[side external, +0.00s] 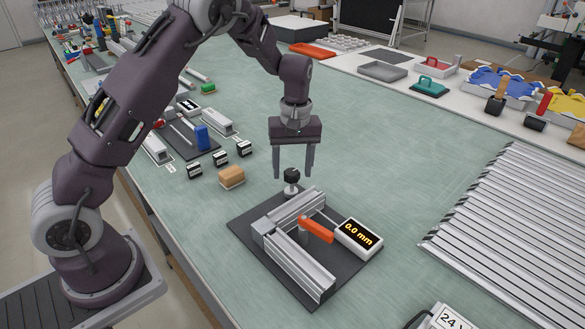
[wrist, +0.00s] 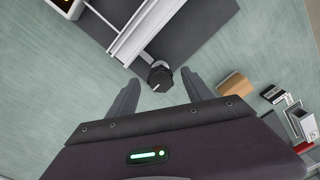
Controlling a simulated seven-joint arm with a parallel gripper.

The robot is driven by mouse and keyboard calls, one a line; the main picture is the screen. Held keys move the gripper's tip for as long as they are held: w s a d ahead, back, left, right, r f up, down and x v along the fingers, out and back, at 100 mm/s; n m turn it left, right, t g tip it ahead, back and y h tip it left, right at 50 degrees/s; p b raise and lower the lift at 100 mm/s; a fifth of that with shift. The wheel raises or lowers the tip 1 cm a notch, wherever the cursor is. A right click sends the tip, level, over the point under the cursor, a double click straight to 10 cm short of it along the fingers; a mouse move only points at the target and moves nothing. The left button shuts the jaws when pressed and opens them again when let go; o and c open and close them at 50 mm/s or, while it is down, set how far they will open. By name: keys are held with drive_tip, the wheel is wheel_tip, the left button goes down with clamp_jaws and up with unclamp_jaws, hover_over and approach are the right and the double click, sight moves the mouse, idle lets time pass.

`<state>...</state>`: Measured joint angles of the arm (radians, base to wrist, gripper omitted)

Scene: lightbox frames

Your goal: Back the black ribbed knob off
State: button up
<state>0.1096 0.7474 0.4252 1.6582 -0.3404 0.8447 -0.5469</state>
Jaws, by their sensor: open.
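I see no contact.
An orange lever (side external: 317,230) and a display reading 0.0 mm (side external: 359,237) are on the fixture. A tan block (side external: 231,176) and several small black boxes (side external: 219,159) lie to the left. Silver slats (side external: 515,225) lie at the right. The green table is clear behind the knob.

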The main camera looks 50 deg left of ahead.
sight(294, 172)
wheel_tip(294, 172, up, 7)
drive_tip(key=shift+w+f, duration=0.15)
drive_tip(key=shift+f, duration=0.05)
drive_tip(key=shift+d+r, duration=0.1)
drive_tip(key=s+d+r+m+t+h, duration=0.1)
drive_tip(key=s+d+r+m+t, duration=0.3)
drive_tip(key=s+r, duration=0.95)
drive_tip(key=s+d+m+t, duration=0.2)
drive_tip(key=s+m, duration=0.5)
drive_tip(key=s, duration=0.8)
drive_tip(key=shift+s+d+f+y, duration=0.35)
drive_tip(key=shift+d+f, duration=0.1)
drive_tip(key=shift+d, duration=0.25)
